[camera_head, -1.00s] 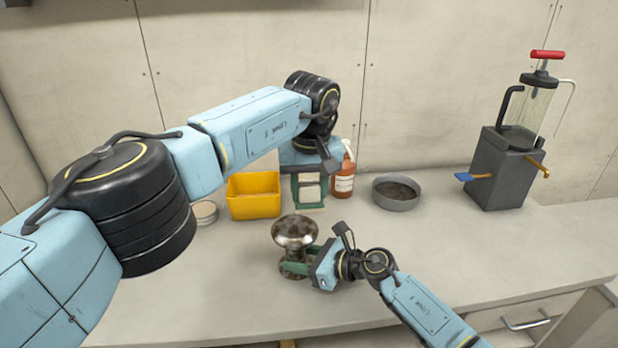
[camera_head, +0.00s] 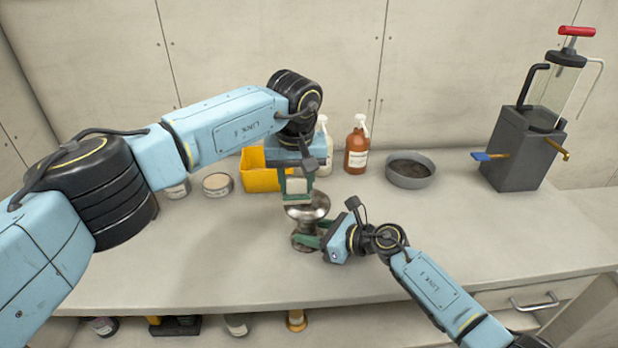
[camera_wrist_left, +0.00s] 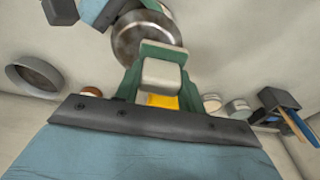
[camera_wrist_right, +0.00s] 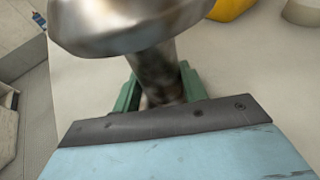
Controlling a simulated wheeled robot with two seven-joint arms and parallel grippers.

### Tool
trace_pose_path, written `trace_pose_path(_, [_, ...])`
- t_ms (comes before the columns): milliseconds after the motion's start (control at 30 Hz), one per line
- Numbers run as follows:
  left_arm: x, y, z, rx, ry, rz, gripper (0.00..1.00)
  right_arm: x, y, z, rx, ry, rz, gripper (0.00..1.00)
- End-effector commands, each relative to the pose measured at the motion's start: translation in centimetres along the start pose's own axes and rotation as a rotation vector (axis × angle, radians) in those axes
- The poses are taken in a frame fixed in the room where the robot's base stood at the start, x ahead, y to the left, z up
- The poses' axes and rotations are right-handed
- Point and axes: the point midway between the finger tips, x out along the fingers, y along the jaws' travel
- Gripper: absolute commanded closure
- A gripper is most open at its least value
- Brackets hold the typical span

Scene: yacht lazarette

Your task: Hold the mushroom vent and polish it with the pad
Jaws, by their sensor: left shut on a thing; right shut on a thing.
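The metal mushroom vent (camera_head: 309,207) stands upright on the counter, with a round cap and brownish tarnish on its stem and base. My right gripper (camera_head: 309,240) is shut around the vent's stem, and the stem (camera_wrist_right: 158,75) shows between its green fingers in the right wrist view. My left gripper (camera_head: 297,190) points down just above the cap. It is shut on the pale pad (camera_head: 298,185), which also shows between the green fingers in the left wrist view (camera_wrist_left: 162,74). I cannot tell whether the pad touches the cap, which partly lies behind it.
Behind are a yellow bin (camera_head: 258,172), an orange spray bottle (camera_head: 356,152), a white bottle (camera_head: 323,150), a grey bowl (camera_head: 410,171) and a round tin (camera_head: 217,185). A grey pump unit (camera_head: 522,150) stands at right. The front counter is clear.

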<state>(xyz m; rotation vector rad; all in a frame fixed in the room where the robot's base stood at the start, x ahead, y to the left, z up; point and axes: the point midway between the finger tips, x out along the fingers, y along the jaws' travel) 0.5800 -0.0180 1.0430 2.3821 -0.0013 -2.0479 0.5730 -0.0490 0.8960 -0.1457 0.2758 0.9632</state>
Motion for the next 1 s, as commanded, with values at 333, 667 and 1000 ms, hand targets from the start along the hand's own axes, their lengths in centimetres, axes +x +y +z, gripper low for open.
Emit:
trace_pose_path(333, [0.1,1.5,0.1,0.0,-0.002,-0.001,0.82,0.0,0.0,0.0,0.0,0.0,0.0,0.76])
trace_pose_path(667, [0.1,4.3,0.1,-0.001,-0.002,0.0,0.82,0.0,0.0,0.0,0.0,0.0,0.0,0.76])
trace_pose_path(1000, [0.2,4.0,0.0,0.0,-0.003,0.0,0.82,0.0,0.0,0.0,0.0,0.0,0.0,0.76])
